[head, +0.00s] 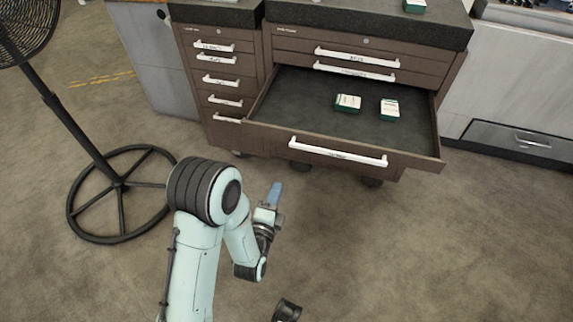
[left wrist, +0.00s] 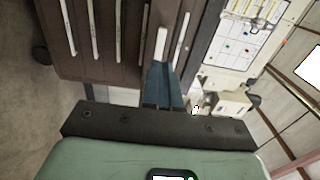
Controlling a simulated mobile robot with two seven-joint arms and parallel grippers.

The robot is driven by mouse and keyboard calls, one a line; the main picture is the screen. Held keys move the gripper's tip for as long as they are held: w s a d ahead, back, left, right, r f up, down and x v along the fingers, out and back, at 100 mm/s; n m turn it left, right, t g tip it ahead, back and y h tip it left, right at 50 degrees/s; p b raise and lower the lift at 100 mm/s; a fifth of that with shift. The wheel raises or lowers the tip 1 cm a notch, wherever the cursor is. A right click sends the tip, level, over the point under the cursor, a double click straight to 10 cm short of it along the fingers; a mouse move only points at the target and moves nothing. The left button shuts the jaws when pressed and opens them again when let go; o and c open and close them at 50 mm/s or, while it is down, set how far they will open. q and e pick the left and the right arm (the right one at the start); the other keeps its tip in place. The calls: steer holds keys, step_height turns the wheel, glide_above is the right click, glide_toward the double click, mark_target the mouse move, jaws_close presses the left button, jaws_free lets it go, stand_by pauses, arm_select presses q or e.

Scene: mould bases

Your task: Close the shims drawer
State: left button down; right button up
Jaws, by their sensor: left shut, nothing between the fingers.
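A wide brown drawer (head: 262,132) of the tool cabinet is pulled far out in the head view. A long white handle (head: 337,152) runs across its front; the label on it is too small to read. Two green-and-white boxes, one (head: 347,103) left and one (head: 389,110) right, lie on its dark floor. My left gripper (head: 275,192) is in front of and below the drawer front, left of the handle's middle, apart from it. Its blue fingers are shut and empty; they also show in the left wrist view (left wrist: 161,86), near white handles.
Other drawers of the brown cabinet (head: 222,73) look shut. A black pedestal fan (head: 120,184) stands left of my arm. A grey-white cabinet (head: 515,90) with a dark low drawer stands right. Floor right of my arm is clear.

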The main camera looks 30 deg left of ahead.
arm_select(q)
steer(key=w+b, duration=0.3)
steer(key=b, duration=0.1)
glide_toward(292, 147)
steer(key=x, duration=0.5)
steer(key=shift+b+x, duration=0.45)
steer(key=shift+x, duration=0.45)
arm_select(e)
steer(key=w+d+f+t+h, duration=0.1)
steer(key=w+d+f, duration=0.2)
steer(key=w+f, duration=0.3)
steer(key=shift+d+f+m+t, duration=0.15)
steer(key=shift+d+m+t, duration=0.15)
steer(key=shift+d+t, duration=0.1)
arm_select(q)
steer(key=shift+f, duration=0.1)
steer(key=shift+w+a, duration=0.1)
steer(key=shift+w, duration=0.05)
